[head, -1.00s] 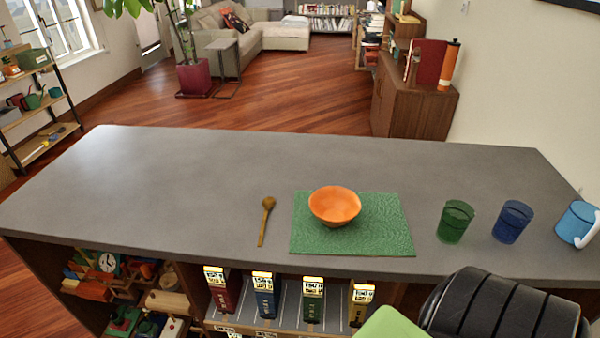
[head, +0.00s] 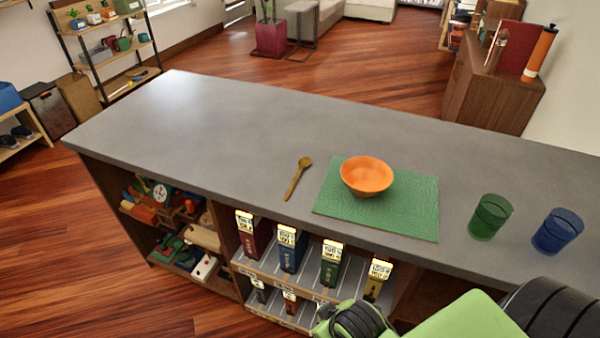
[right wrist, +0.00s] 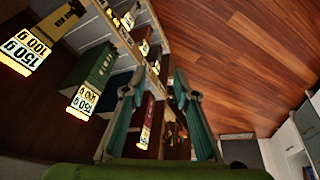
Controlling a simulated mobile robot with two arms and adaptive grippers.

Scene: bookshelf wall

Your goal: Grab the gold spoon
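The gold spoon (head: 298,178) lies on the grey counter (head: 240,120), just left of the green mat (head: 410,205), with its bowl end pointing away from me. An orange bowl (head: 367,176) sits on the mat. My right gripper (right wrist: 156,85) shows in the right wrist view with its two teal fingers apart and nothing between them. It faces the shelves below the counter, and the spoon is not in that view. In the head view only green and black parts of my right arm show at the lower right. My left gripper is in neither view.
A green cup (head: 490,217) and a blue cup (head: 558,232) stand right of the mat. Labelled boxes (head: 290,250) fill the shelves under the counter's front edge. The counter left of the spoon is clear.

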